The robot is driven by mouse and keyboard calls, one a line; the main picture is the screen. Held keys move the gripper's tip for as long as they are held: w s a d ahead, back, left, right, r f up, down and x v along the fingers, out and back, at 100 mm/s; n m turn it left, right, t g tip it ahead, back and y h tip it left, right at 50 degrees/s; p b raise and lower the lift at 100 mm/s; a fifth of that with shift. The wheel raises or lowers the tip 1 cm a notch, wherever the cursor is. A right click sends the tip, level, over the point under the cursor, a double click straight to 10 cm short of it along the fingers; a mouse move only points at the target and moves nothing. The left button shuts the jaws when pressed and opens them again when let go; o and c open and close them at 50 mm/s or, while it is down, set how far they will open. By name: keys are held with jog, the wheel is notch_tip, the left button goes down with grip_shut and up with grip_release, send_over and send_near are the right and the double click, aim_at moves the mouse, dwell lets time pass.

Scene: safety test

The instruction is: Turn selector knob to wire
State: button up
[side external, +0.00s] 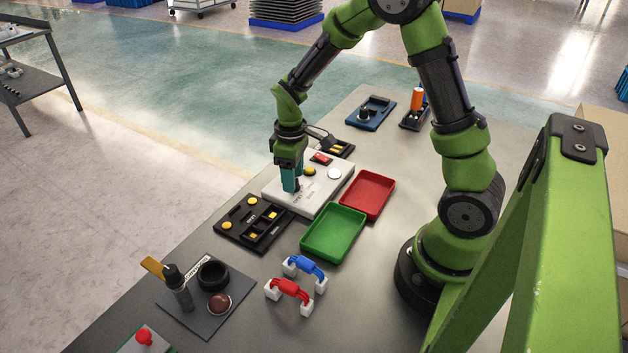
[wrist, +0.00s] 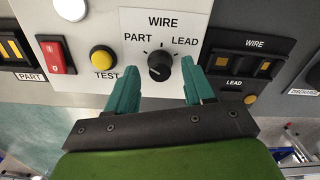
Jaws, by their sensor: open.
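The black selector knob (wrist: 160,66) sits on a white plate (wrist: 135,22) of the tester panel, labelled PART at left, WIRE at top and LEAD at right. I cannot clearly tell which label its pointer faces. My gripper (wrist: 159,72) is open, with one teal finger on each side of the knob and a gap on both sides. In the side view my gripper (side external: 291,188) points down over the near left end of the light grey tester panel (side external: 322,187), and the knob is mostly hidden behind the fingers.
On the panel are a yellow TEST button (wrist: 103,58) and a red rocker switch (wrist: 55,56). A black WIRE/LEAD fixture (wrist: 245,62) lies beside it. The green tray (side external: 333,233) and red tray (side external: 368,195) stand right of the panel. Blue and red handles (side external: 291,288) are nearer the front.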

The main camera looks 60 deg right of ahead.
jog(key=shift+f, duration=0.5)
grip_shut()
jog(key=shift+m, duration=0.4)
jog(key=m, duration=0.4)
jog(key=shift+m, duration=0.4)
jog(key=m, duration=0.6)
